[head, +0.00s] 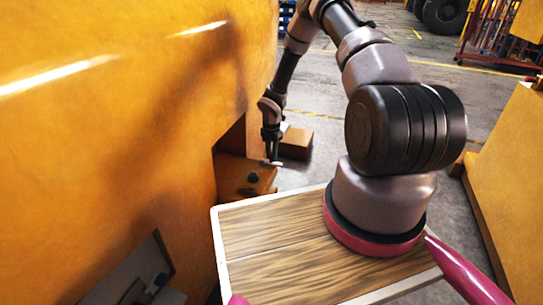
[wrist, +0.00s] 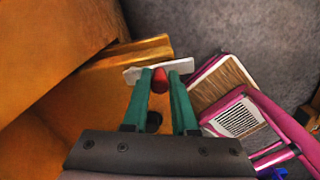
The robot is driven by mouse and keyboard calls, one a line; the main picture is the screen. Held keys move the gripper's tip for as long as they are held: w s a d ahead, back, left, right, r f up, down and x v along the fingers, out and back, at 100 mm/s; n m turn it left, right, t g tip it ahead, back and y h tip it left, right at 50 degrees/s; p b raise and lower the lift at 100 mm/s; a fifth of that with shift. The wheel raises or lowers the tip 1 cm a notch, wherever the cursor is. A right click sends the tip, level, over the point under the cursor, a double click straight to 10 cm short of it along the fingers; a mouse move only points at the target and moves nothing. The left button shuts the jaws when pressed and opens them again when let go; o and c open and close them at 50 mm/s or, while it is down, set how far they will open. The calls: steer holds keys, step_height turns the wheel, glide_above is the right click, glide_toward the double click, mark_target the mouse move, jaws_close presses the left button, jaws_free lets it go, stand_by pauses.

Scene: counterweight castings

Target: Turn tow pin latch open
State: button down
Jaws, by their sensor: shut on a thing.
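The tow pin latch shows in the wrist view as a pale flat bar (wrist: 130,74) with a red part (wrist: 160,80) at its middle. My gripper (wrist: 160,76) has its two green fingers either side of the red part and is shut on it. The pale bar lies across the fingertips and sticks out on both sides. In the head view my gripper (head: 273,152) is small and far off, by the end of an orange block (head: 240,178) low on the orange casting (head: 130,130). The fingers hide part of the latch.
A dark round knob (head: 253,178) stands on the orange block, close to my fingers. A brown box (head: 296,143) lies on the floor just beyond. Another orange body (head: 520,170) stands at the right. Grey floor (head: 325,100) is open between and behind them.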

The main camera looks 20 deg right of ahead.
stand_by(0.3)
steer(key=c, duration=0.7)
jaws_free()
step_height(320, 180, up, 11)
steer(key=shift+f, duration=0.1)
